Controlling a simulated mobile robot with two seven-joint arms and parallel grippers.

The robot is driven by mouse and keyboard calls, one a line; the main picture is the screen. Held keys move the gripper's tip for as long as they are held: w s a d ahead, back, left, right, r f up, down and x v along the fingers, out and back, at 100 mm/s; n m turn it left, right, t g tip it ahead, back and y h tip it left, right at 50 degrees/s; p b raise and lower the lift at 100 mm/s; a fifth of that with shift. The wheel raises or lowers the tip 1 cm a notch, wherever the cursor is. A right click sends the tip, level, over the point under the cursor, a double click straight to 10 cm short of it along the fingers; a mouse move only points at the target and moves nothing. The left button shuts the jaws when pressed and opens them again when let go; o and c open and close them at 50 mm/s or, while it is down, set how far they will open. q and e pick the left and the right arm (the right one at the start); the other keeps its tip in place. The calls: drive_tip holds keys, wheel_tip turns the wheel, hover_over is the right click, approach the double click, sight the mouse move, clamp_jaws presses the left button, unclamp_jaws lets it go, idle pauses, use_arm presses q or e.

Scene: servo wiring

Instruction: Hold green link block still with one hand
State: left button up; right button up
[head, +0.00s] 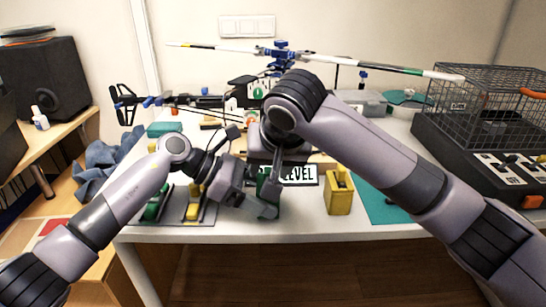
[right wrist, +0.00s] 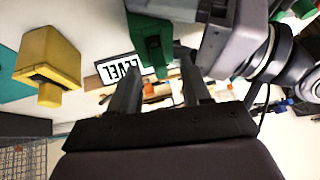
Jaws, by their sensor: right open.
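The green link block (head: 264,182) is at the table's front edge in the head view, partly hidden by both grippers. In the right wrist view the green block (right wrist: 150,42) lies just beyond the fingertips. My right gripper (right wrist: 161,72) is open and points at it, with nothing seen between its fingers. My left gripper (head: 262,206) reaches in from the left, its fingers overlapping the block's lower part in the head view. In the right wrist view its grey body (right wrist: 222,38) is close beside the block. Whether its fingers are shut on the block is hidden.
A LEVEL sign (head: 300,175) is behind the green block. Green and yellow pieces lie on a dark tray (head: 207,213) at left. A model helicopter rotor (head: 320,56) spans above. A wire cage (head: 480,100) stands far right.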

sight(269, 172)
drive_tip(key=shift+f, duration=0.1)
clamp_jaws()
drive_tip(key=c, duration=0.7)
unclamp_jaws()
drive_tip(key=shift+c, duration=0.2)
clamp_jaws()
drive_tip(key=shift+a, duration=0.1)
drive_tip(key=shift+r, duration=0.25)
drive_tip(key=shift+r, duration=0.35)
drive_tip(key=shift+r, duration=1.05)
drive_tip(key=shift+r, duration=1.9)
